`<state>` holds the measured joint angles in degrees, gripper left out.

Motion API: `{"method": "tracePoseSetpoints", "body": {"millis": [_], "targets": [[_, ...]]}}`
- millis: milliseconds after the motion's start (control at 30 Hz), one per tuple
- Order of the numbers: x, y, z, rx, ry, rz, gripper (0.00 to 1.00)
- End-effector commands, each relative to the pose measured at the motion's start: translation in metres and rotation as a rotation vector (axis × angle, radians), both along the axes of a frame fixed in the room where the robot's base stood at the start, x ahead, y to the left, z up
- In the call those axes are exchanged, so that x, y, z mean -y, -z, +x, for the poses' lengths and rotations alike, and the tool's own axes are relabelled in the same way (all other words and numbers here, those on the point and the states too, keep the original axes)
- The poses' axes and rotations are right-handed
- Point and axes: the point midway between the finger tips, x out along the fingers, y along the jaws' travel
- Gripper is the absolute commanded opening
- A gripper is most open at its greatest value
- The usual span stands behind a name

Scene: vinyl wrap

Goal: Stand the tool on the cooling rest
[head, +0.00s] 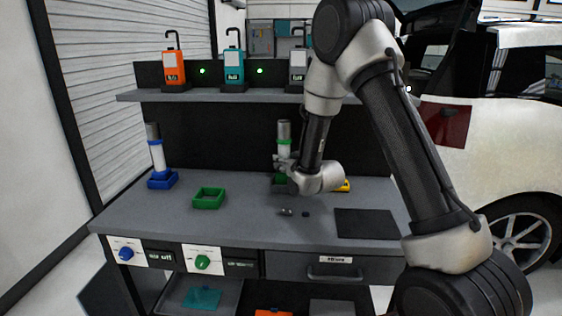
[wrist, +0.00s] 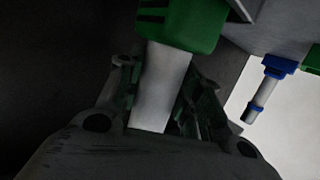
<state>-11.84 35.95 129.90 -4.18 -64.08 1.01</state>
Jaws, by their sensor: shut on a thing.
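The green tool, with a grey top (head: 284,128), a green collar and a pale barrel, is upright towards the back of the bench. My gripper (head: 285,163) is shut on it. In the wrist view its pale barrel (wrist: 160,88) lies between my fingers, with a green part (wrist: 185,22) beyond. The tool's lower end is partly hidden by my gripper, above a dark, green-edged base (head: 281,184); I cannot tell if they touch. An empty green square holder (head: 209,192) sits to the left. I cannot tell which is the cooling rest.
A blue tool (head: 156,150) stands in a blue holder at the left. A dark mat (head: 366,224) lies at the right, small dark parts (head: 287,212) at the front, and something yellow (head: 345,186) behind my wrist. A shelf (head: 130,96) with several devices runs above.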

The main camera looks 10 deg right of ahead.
Motion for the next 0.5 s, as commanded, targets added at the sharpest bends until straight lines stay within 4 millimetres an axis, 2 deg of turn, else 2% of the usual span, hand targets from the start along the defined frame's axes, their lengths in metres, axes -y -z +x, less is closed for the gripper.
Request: {"method": "tracePoseSetpoints", "body": {"millis": [100, 433, 467, 500], "targets": [[0.0007, 0.0061, -0.0051, 0.004, 0.0, 0.001, 0.0], [0.0007, 0.0087, -0.005, 0.004, 0.0, 0.001, 0.0], [0.0008, 0.0096, -0.0054, 0.002, 0.0, 0.001, 0.39], [0.0008, 0.0094, -0.0053, 0.002, 0.0, 0.001, 0.46]]}}
